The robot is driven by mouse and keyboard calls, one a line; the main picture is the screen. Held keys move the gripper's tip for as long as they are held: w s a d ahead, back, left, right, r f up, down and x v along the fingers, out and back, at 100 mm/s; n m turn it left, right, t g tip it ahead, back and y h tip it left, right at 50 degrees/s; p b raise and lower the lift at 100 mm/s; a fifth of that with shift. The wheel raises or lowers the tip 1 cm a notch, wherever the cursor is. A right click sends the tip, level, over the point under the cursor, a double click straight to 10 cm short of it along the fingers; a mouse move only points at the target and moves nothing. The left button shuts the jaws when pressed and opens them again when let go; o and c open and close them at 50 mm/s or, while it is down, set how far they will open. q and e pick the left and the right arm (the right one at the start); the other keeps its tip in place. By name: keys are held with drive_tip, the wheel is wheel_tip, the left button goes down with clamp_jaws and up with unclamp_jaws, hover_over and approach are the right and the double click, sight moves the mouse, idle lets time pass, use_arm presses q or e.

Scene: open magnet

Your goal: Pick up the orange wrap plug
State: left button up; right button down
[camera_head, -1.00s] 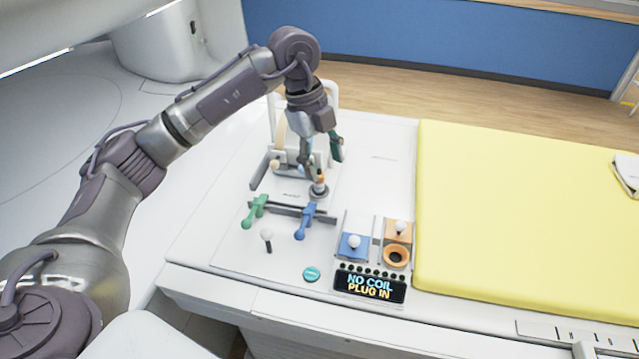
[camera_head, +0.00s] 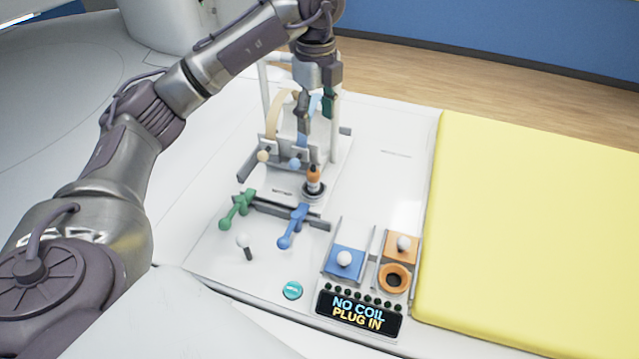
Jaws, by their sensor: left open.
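The orange wrap plug (camera_head: 313,175) stands upright in a round grey holder (camera_head: 314,193) on the white table top. Its top is dark. My left gripper (camera_head: 316,122) is open and empty, fingers pointing down. In the picture it sits just above the plug, in front of the white frame; the exact depth gap is hard to tell. The fingers are apart from the plug. An orange-rimmed socket (camera_head: 382,279) lies to the lower right, beside the display reading "NO COIL PLUG IN" (camera_head: 359,312). My right gripper is not in view.
A white frame (camera_head: 334,140) with a tan curved part stands behind the plug. Green (camera_head: 236,210) and blue (camera_head: 293,227) levers, a white-knobbed stick (camera_head: 244,245) and a blue slider block (camera_head: 343,262) are nearer. A yellow pad (camera_head: 530,240) covers the right.

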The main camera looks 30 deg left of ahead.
use_arm(q)
drive_tip(key=b, duration=0.4)
hover_over(314, 180)
drive_tip(key=w, duration=0.1)
wheel_tip(314, 180, down, 5)
wheel_tip(314, 180, down, 8)
drive_tip(key=shift+w+f+p, duration=0.1)
drive_tip(key=shift+f+p, duration=0.15)
drive_tip(key=shift+p, duration=0.45)
drive_tip(key=f, duration=0.1)
drive_tip(key=f+p, duration=0.1)
drive_tip(key=f, duration=0.2)
drive_tip(key=shift+a+p, duration=0.35)
drive_tip(key=shift+f, duration=0.65)
clamp_jaws()
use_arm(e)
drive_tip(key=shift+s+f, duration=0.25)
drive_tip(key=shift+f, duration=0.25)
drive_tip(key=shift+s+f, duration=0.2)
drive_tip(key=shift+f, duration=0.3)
use_arm(q)
drive_tip(key=shift+r, duration=0.1)
